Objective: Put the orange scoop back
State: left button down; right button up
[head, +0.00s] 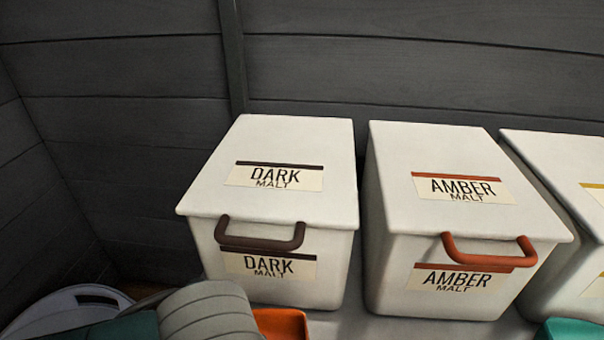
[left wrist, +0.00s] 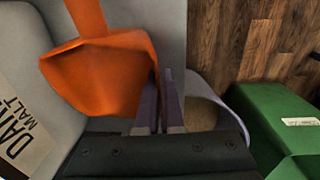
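The orange scoop (head: 282,323) shows at the bottom of the head view, partly hidden behind my grey arm. In the left wrist view the scoop (left wrist: 105,72) lies against a pale surface, near the dark malt bin, its handle pointing up in the picture. My left gripper (left wrist: 160,78) has its two fingers close together, with only a narrow gap. My right gripper is not in view.
The white dark malt bin (head: 275,190) and amber malt bin (head: 440,160) stand lidded side by side, with a third bin (head: 570,165) at right. A pale round container (left wrist: 210,100) and a green box (left wrist: 270,115) are right of the gripper. Dark walls stand behind.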

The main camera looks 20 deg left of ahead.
pick_arm(q)
jog(key=shift+f+b, duration=0.4)
jog(key=shift+f, duration=0.2)
jog(key=c, duration=1)
grip_release()
